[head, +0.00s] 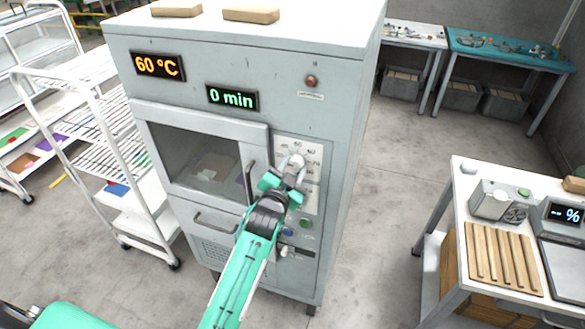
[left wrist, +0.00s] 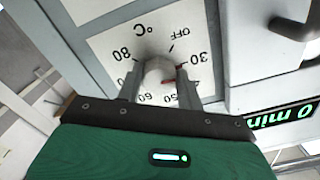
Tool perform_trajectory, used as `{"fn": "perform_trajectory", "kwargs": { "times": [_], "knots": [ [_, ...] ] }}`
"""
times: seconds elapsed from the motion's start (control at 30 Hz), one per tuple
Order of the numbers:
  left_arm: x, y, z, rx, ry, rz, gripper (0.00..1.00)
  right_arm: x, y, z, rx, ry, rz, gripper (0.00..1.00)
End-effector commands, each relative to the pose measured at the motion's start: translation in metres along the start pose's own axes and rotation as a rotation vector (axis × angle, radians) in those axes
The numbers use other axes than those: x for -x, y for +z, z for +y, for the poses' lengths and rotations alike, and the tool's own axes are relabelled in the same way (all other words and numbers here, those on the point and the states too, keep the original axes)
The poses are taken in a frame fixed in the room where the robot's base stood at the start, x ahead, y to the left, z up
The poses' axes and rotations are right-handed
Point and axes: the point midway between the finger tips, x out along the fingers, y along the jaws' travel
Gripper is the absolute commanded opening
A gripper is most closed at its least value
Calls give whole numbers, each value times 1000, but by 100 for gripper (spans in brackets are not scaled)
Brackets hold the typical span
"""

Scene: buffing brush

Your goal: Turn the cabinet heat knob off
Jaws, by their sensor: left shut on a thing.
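The grey cabinet (head: 225,60) fills the middle of the head view. Its heat knob (head: 295,161) sits on a white dial plate (head: 312,178) right of the glass door. My left gripper (head: 287,176) is at the knob, shut on it. In the left wrist view the fingers (left wrist: 157,82) stand on either side of the rounded grey knob (left wrist: 158,70). The dial plate (left wrist: 110,45) shows OFF, 30, 50, 60, 80 and °C, upside down. A small red mark shows beside the knob; its exact setting is hard to tell. My right gripper is not in view.
The cabinet displays read 60 °C (head: 158,66) and 0 min (head: 232,98). A door handle (head: 250,182) is close left of my gripper, with coloured buttons below. A white rack (head: 100,150) stands left, a bench (head: 520,190) right. Floor between cabinet and bench is clear.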

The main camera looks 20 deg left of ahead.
Motion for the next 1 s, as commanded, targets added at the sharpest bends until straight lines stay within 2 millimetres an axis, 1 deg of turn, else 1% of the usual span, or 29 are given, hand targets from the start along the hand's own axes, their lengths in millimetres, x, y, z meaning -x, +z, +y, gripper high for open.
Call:
{"fn": "perform_trajectory", "kwargs": {
  "times": [0.6,0.8,1.0],
  "knots": [
    [0,1,3,572,1,-5,14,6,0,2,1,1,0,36],
    [0,1,4,712,1,-5,14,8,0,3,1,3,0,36],
    [0,0,4,808,1,-5,14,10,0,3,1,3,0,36]
  ]
}}
